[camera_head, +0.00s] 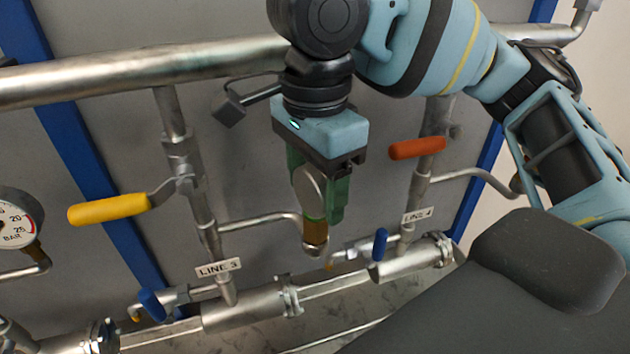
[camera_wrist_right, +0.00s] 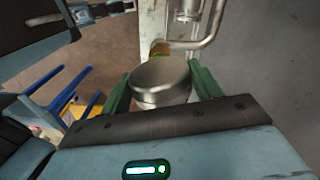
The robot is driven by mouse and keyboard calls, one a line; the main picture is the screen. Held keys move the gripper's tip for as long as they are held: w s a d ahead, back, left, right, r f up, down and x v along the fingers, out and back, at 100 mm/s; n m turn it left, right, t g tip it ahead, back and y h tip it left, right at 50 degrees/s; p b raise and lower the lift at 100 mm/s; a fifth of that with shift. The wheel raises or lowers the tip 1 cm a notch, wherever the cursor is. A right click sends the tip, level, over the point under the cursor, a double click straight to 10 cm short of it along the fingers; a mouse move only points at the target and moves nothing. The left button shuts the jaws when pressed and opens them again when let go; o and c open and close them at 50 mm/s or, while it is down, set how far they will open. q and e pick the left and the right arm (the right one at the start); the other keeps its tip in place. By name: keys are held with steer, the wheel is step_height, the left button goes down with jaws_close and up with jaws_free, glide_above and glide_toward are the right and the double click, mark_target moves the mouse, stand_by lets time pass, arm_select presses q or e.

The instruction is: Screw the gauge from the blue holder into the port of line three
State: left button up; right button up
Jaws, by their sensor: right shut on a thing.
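My right gripper (camera_head: 320,203) has green fingers and is shut on the gauge (camera_head: 308,190). The gauge's round metal case shows between the fingers, and its dial face is not visible. Its brass stem (camera_head: 316,231) points down and meets the upturned end of the bent side pipe, the port of line three (camera_head: 311,250). I cannot tell how far the threads are engaged. In the right wrist view the gauge case (camera_wrist_right: 160,80) sits between both fingers, with a bit of brass behind it. The LINE 3 label (camera_head: 218,268) is lower left. The blue holder cannot be made out. My left gripper is out of view.
A yellow-handled valve (camera_head: 108,209) is left of the port, and an orange-handled valve (camera_head: 417,148) is right. A thick pipe (camera_head: 150,70) runs behind my wrist. Another gauge (camera_head: 15,220) stands far left. Blue-handled valves (camera_head: 380,244) sit low by the bottom pipe.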

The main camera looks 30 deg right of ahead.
steer(key=o, duration=1.3)
steer(key=shift+c, duration=0.2)
steer(key=shift+r, duration=0.1)
steer(key=shift+r, duration=3.9)
